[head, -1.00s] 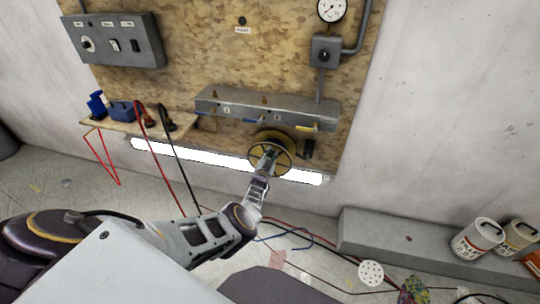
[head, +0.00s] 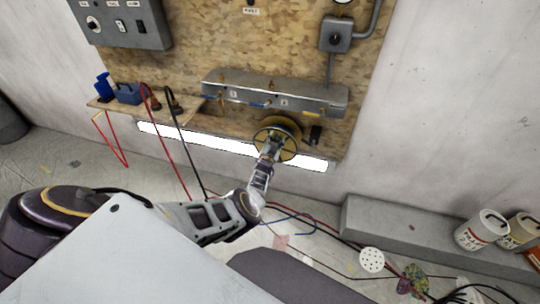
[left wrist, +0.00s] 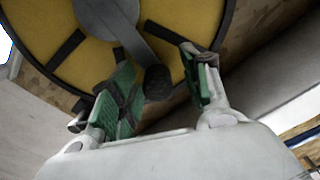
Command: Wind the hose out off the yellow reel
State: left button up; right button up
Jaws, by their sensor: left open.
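The yellow reel (head: 290,127) with a dark rim is mounted low on the wooden wall panel. In the left wrist view the yellow reel face (left wrist: 50,22) fills the upper left, with a grey crank arm (left wrist: 108,22) across it ending in a dark knob (left wrist: 157,83). My left gripper (head: 268,150) is at the reel's front. Its green-padded fingers (left wrist: 157,72) are open, one on each side of the knob; I cannot tell whether they touch it. I cannot make out a hose on the reel. My right gripper is not in view.
A grey valve manifold (head: 280,92) sits just above the reel, and a lit white strip (head: 200,139) runs beside it. Cables (head: 320,255) lie on the sheeted floor. A grey ledge (head: 410,228) with paint cans (head: 482,230) stands at right.

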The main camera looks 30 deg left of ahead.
pick_arm(q)
jog(key=shift+s+a+f, duration=0.1)
jog(key=shift+s, duration=0.45)
jog(key=shift+s+d, duration=0.2)
jog(key=shift+s, duration=0.05)
jog(key=shift+s+d, duration=0.2)
jog(key=shift+d, duration=0.25)
jog(key=shift+v, duration=1.7)
jog(key=v, duration=0.6)
jog(key=shift+s+a, duration=0.1)
